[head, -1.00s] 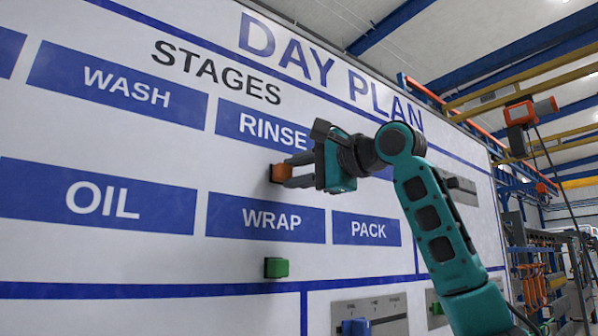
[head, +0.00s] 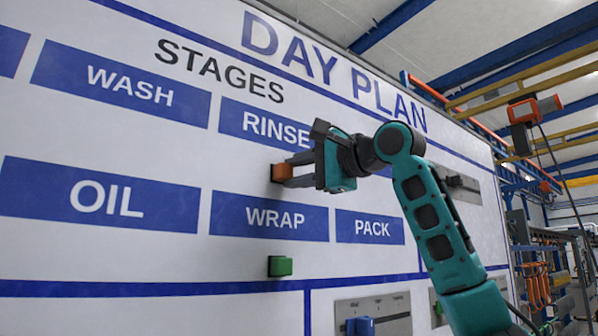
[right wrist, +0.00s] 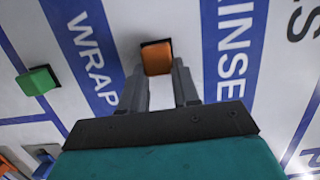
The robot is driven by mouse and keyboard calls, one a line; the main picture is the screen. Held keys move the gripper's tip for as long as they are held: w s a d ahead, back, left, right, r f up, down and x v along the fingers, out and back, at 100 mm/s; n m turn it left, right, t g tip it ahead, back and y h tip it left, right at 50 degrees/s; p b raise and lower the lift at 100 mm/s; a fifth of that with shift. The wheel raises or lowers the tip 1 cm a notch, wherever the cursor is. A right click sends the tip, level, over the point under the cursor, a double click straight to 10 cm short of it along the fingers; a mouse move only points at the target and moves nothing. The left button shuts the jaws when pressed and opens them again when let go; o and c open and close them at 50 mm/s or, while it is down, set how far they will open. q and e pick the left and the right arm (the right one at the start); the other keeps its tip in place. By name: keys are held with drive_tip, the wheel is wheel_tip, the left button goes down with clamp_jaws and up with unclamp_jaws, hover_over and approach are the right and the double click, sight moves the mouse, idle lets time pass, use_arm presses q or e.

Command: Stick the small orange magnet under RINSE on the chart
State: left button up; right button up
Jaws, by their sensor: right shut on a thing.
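The small orange magnet (head: 280,173) is at the white chart's face, below the blue RINSE label (head: 264,126) and above the WRAP label (head: 270,217). My right gripper (head: 289,173) is shut on it, with the fingers pointing at the chart. In the right wrist view the magnet (right wrist: 156,58) sits at the fingertips (right wrist: 158,72), between the WRAP and RINSE labels. It looks against or very close to the chart; I cannot tell if it touches. The gripper hides the right end of RINSE in the head view. My left gripper is out of view.
A green magnet (head: 280,266) is on the chart below WRAP. A blue piece (head: 360,327) is on a grey panel (head: 383,308) at the bottom. The labels WASH (head: 122,85), OIL (head: 100,197) and PACK (head: 370,227) surround the spot. The chart is clear around the magnet.

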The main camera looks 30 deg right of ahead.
drive_tip(key=o, duration=1)
drive_tip(key=shift+s, duration=0.1)
drive_tip(key=shift+b+v, duration=1.4)
drive_tip(key=shift+v, duration=5.1)
